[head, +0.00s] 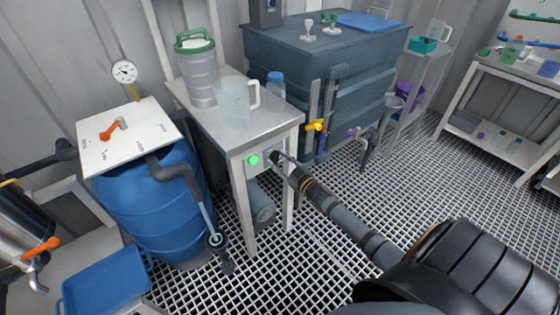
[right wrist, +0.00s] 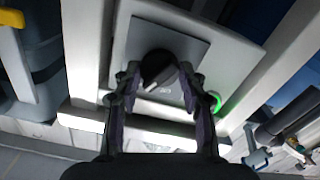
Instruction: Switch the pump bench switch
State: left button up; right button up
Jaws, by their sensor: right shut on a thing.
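The pump bench switch is a black rotary knob (right wrist: 158,70) on a grey plate (right wrist: 177,38) in the right wrist view. The plate sits on a pale box on the front of the bench (head: 240,135). My right gripper (head: 281,158) reaches this box from the lower right in the head view. In the right wrist view, the fingers of my right gripper (right wrist: 159,78) are shut on the knob, one on each side. In the head view the gripper hides the knob. A green light (head: 254,160) glows beside it. My left gripper is not in view.
A clear jug (head: 236,103), a steel canister with a green lid (head: 196,75) and a blue-capped bottle (head: 275,85) stand on the bench. A blue drum (head: 150,205) is at its left, a dark tank (head: 320,55) behind. The grated floor (head: 315,240) is open at right.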

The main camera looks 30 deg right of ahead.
jog(key=n+p, duration=0.1)
jog(key=n, duration=0.3)
jog(key=shift+n, duration=0.3)
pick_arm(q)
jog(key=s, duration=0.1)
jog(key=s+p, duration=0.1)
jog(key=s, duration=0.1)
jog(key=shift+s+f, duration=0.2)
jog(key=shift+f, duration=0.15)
pick_arm(e)
jog(key=n, duration=0.6)
jog(key=shift+n, duration=0.4)
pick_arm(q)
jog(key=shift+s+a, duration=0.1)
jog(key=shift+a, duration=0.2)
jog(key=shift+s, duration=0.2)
pick_arm(e)
jog(key=shift+f, duration=0.1)
